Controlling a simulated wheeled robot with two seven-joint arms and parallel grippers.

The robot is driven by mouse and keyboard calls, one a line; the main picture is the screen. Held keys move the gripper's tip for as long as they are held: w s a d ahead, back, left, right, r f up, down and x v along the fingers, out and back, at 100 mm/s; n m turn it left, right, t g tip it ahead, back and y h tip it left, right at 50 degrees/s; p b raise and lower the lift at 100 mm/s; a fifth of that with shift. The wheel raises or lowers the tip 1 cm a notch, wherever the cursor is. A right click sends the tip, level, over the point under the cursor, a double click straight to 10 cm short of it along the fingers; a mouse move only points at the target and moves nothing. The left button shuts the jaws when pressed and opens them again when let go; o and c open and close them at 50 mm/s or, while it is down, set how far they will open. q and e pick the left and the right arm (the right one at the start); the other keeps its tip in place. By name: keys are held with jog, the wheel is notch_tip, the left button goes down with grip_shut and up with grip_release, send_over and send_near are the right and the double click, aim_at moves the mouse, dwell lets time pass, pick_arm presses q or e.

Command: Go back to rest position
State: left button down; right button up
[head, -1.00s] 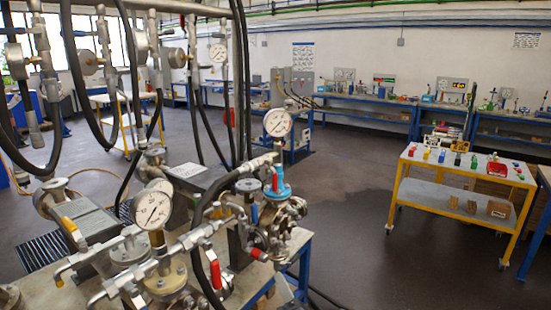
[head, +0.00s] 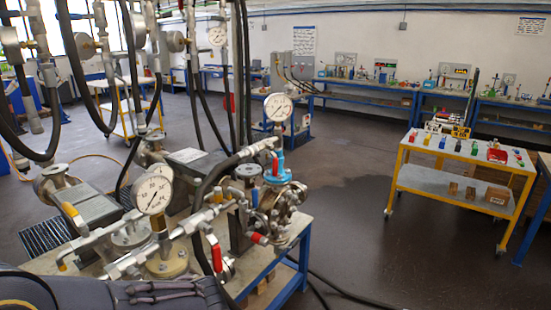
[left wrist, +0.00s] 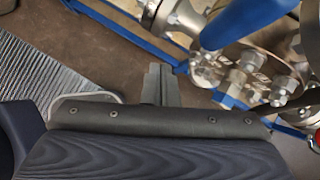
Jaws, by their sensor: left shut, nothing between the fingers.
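My left gripper (left wrist: 161,84) shows in the left wrist view. Its grey fingers are together at the middle, with nothing between them. They point toward the floor and a blue frame edge beside the flanged fittings (left wrist: 245,58), and no contact shows. In the head view a dark part of my left arm (head: 150,294) lies across the bottom left, in front of the flanged vessels. The fingers are not visible there. My right gripper is in neither view.
Black hoses (head: 243,80) hang over the vessel bench (head: 285,262). A yellow cart (head: 425,180) with small coloured items stands at the right. Blue benches (head: 365,108) line the back wall. The floor (head: 345,225) between bench and cart is mostly open, with a dark hose near the bench.

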pick_arm(q)
jog(key=s+d+r+n+t+h, duration=0.1)
jog(key=s+r+n+t+h, duration=0.1)
jog(key=s+n+h, duration=0.3)
jog(key=s+d+r+n+t+h, duration=0.1)
jog(key=s+r+n+h, duration=0.4)
jog(key=s+n, duration=0.5)
jog(key=d+n, duration=0.1)
jog(key=n, duration=0.5)
jog(key=shift+s+t+h, duration=0.4)
dwell(2.1)
